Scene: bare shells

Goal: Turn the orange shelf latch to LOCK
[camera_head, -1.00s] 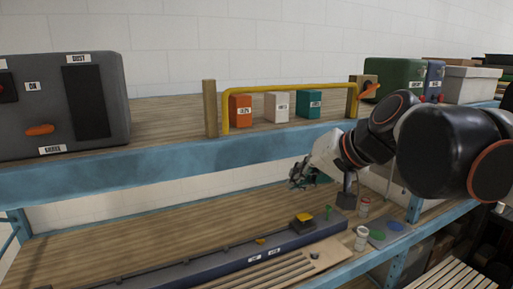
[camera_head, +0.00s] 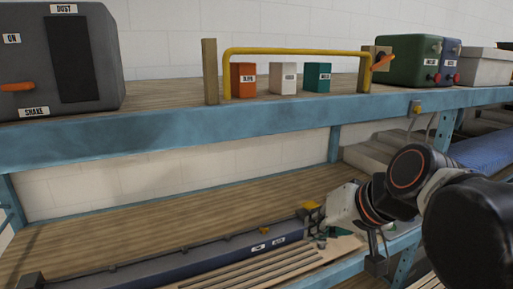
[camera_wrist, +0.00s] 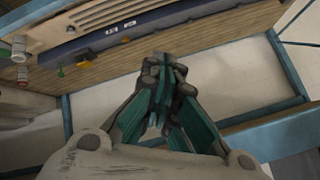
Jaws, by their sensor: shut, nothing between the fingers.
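The orange latch (camera_head: 384,62) sticks out from a wooden post (camera_head: 365,70) at the right end of the yellow bar (camera_head: 300,51) on the upper shelf. It tilts up toward the right. Any LOCK marking is too small to read. My gripper (camera_head: 314,222) is below the upper shelf, over the lower shelf, well apart from the latch. In the wrist view my gripper (camera_wrist: 165,62) is shut with teal fingers together and nothing held. The latch does not show in the wrist view.
Orange, white and teal boxes (camera_head: 283,79) stand behind the bar. A green case (camera_head: 410,60) stands close to the latch's right. A grey dust box (camera_head: 60,60) with another orange handle (camera_head: 17,87) is at left. The blue shelf edge (camera_head: 200,135) lies between gripper and latch.

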